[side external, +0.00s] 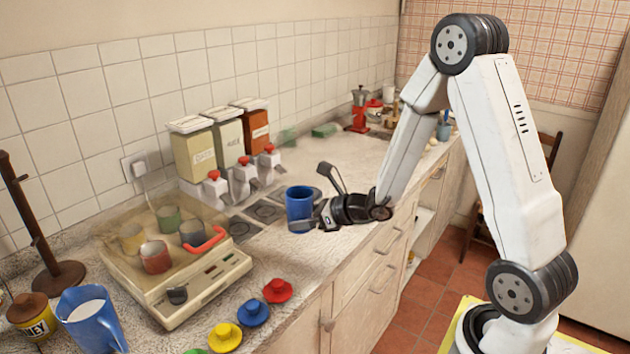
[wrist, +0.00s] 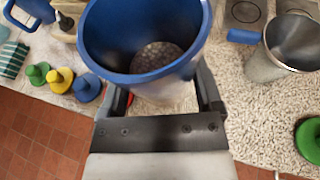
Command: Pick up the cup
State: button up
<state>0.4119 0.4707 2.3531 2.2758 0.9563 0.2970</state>
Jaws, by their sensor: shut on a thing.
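The blue cup (side external: 299,203) is upright over the counter, near its front edge, beside dark square panels. My gripper (side external: 318,216) is at the cup's right side in the side view and is shut on it. I cannot tell whether the cup's base touches the counter.
A beige appliance (side external: 200,290) with a clear cover over several cups stands at left. A blue pitcher (side external: 92,322) and coloured lids (side external: 254,312) lie in front. Canisters (side external: 195,150) and red-topped dispensers (side external: 245,178) stand behind. In the wrist view, a metal cup (wrist: 265,65) is at right.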

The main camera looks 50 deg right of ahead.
aim_at(308, 199)
jog(key=shift+s+a+r, duration=0.1)
jog(key=shift+s+r, duration=0.15)
jog(key=shift+s, duration=0.35)
jog(key=shift+s+a+r, duration=0.1)
jog(key=shift+s+r, duration=0.2)
jog(key=shift+s, duration=0.25)
jog(key=shift+s+r, duration=0.25)
jog(key=shift+s, duration=0.35)
jog(key=shift+s, duration=0.1)
jog(key=shift+r, duration=0.2)
jog(key=shift+r, duration=2.35)
jog(key=w+d, duration=1)
jog(key=d, duration=0.3)
jog(key=w+d, duration=0.9)
jog(key=d, duration=0.4)
jog(key=f, duration=1.5)
jog(key=shift+w+f, duration=0.25)
jog(key=shift+f, duration=0.15)
jog(key=shift+a, duration=0.1)
